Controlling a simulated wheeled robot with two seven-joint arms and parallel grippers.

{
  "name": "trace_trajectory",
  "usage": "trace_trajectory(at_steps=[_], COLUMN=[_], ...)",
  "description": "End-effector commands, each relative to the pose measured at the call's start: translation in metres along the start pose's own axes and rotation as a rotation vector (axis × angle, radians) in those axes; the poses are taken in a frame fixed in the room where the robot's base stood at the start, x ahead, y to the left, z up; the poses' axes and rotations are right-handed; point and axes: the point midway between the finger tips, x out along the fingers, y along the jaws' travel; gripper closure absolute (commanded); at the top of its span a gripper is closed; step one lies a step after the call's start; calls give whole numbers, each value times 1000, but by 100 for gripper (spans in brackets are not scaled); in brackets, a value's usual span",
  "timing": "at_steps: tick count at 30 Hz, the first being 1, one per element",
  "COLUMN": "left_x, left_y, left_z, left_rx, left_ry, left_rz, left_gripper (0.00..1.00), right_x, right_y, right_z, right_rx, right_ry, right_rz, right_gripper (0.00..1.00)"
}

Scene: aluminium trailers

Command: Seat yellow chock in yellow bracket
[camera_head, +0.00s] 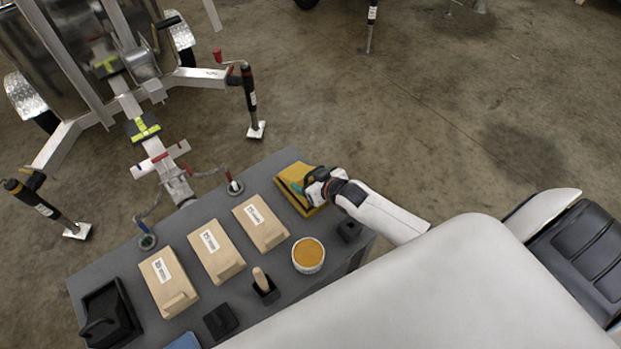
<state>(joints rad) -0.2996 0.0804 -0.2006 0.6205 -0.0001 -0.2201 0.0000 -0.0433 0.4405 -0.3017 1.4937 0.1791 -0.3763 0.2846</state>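A yellow wedge-shaped block, which looks like the yellow chock (290,175), is at the far right end of the grey table. My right gripper (311,189) is at the block's right side, and its hand covers part of it. The fingers are too small and hidden to show whether they are open or closed on it. A small teal patch shows beside the fingers. I cannot clearly make out a separate yellow bracket; it may be hidden by the block or the hand. My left gripper is not in view.
The grey table (180,228) holds several labelled cardboard-coloured boxes (261,222), a round tub with an orange top (308,255), a wooden-handled tool (262,279) and a black holder (109,314). A trailer drawbar (158,150) reaches the table's back edge. The floor at right is open.

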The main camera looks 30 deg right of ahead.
Motion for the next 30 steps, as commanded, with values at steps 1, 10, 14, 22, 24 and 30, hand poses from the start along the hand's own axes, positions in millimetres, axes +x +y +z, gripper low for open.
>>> trace_trajectory(at_steps=[1,10,14,22,24,30], left_x=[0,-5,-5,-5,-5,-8], left_y=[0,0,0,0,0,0], left_z=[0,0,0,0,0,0], left_rx=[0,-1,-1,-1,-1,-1], left_ry=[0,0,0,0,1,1], left_rz=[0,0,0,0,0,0], left_gripper=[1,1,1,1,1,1], right_x=[0,0,0,0,0,-1], right_y=[0,0,0,0,0,0], right_z=[2,3,2,2,2,3], right_rx=[0,0,0,0,0,0], right_ry=[-5,-5,-5,-5,-5,-5], right_rz=[0,0,1,0,0,0], right_gripper=[64,64,64,64,64,64])
